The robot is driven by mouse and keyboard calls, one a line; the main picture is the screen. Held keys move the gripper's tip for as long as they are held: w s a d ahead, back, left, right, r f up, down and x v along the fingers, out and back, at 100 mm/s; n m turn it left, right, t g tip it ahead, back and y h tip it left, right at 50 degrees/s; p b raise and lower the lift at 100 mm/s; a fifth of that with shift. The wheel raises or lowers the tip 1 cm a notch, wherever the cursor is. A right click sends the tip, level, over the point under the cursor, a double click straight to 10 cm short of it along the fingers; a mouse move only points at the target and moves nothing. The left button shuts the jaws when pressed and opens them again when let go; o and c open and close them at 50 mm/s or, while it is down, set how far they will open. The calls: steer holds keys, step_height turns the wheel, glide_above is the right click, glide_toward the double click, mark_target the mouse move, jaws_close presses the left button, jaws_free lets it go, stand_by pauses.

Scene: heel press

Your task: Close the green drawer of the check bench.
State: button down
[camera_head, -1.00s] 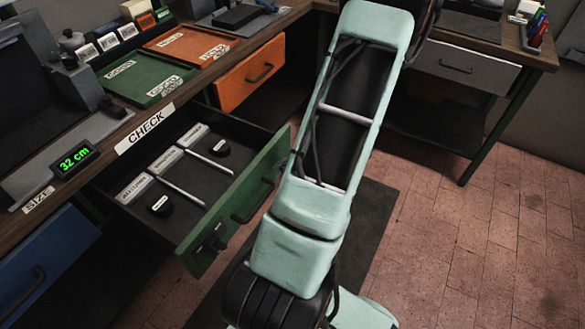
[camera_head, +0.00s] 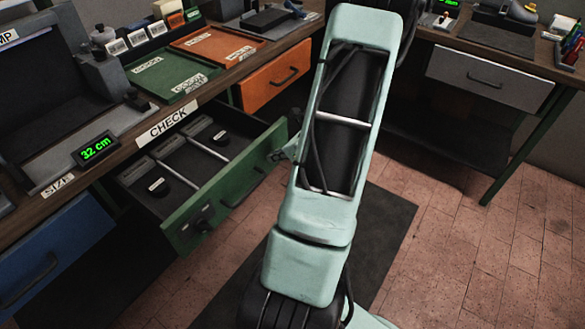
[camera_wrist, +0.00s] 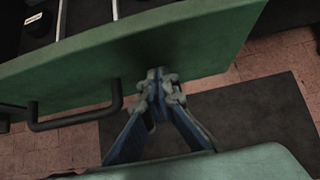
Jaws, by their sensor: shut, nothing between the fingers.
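The check bench's green drawer (camera_head: 222,188) stands partly open below the CHECK label (camera_head: 167,125). Its green front also fills the upper part of the wrist view (camera_wrist: 125,65), with the dark bar handle (camera_wrist: 75,120) at left. My gripper (camera_wrist: 158,78) is shut and empty, with its fingertips at the outer face of the drawer front, right of the handle. They appear to touch it. In the head view my arm hides most of the gripper. Dark round pieces and pale dividers lie inside the drawer.
An orange drawer (camera_head: 275,80) at the back and a blue drawer (camera_head: 45,258) at left flank the green one. Green (camera_head: 163,75) and orange (camera_head: 215,45) trays sit on the bench top. A grey-drawer bench (camera_head: 490,78) stands at right. The brick floor at right is free.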

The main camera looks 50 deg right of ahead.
mark_target(218, 135)
steer(key=w, duration=0.8)
steer(key=w+a, duration=0.1)
steer(key=w, duration=0.7)
steer(key=w+a, duration=0.1)
steer(key=w, duration=0.7)
steer(key=shift+p, duration=0.35)
steer(key=shift+w+r, duration=0.15)
steer(key=shift+w, duration=0.1)
steer(key=shift+w+r, duration=0.1)
